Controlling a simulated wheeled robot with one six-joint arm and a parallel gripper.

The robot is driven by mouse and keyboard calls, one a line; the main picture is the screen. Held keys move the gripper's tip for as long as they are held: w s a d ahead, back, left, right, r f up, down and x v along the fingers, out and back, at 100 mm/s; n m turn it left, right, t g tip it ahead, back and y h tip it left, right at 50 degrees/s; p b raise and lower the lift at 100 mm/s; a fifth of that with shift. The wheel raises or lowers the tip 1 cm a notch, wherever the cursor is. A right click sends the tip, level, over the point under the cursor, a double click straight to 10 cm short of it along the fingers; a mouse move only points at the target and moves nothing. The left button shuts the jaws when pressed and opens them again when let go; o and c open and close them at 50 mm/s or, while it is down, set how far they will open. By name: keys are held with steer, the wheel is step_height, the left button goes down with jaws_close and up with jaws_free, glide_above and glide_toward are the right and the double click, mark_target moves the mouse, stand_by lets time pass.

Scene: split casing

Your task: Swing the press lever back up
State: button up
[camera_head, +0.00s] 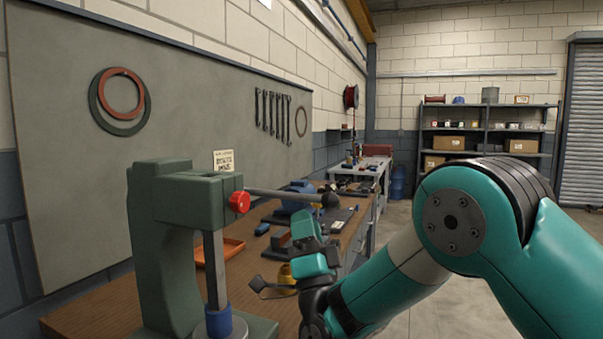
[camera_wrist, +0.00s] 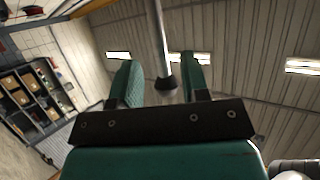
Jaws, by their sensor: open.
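The green press (camera_head: 160,245) stands on the wooden bench at the left. Its lever (camera_head: 285,194) is a grey rod running right from a red hub (camera_head: 239,202), nearly level and slightly lower at its tip. A black knob (camera_head: 330,200) ends it. My gripper (camera_head: 305,232) is just below and left of the knob, pointing up, open and empty. In the wrist view my gripper (camera_wrist: 160,75) has its two teal fingers spread, and the lever (camera_wrist: 159,35) with its knob (camera_wrist: 167,84) appears between them, with visible gaps. Whether the knob lies at fingertip depth I cannot tell.
An orange tray (camera_head: 222,250) lies on the bench (camera_head: 105,312) behind the press. Several tools and parts lie further along, behind my gripper. Open floor (camera_head: 440,300) lies to the right, with shelves at the back.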

mark_target(301, 197)
steer(key=p+x, duration=0.2)
steer(key=x, duration=0.4)
jaws_close()
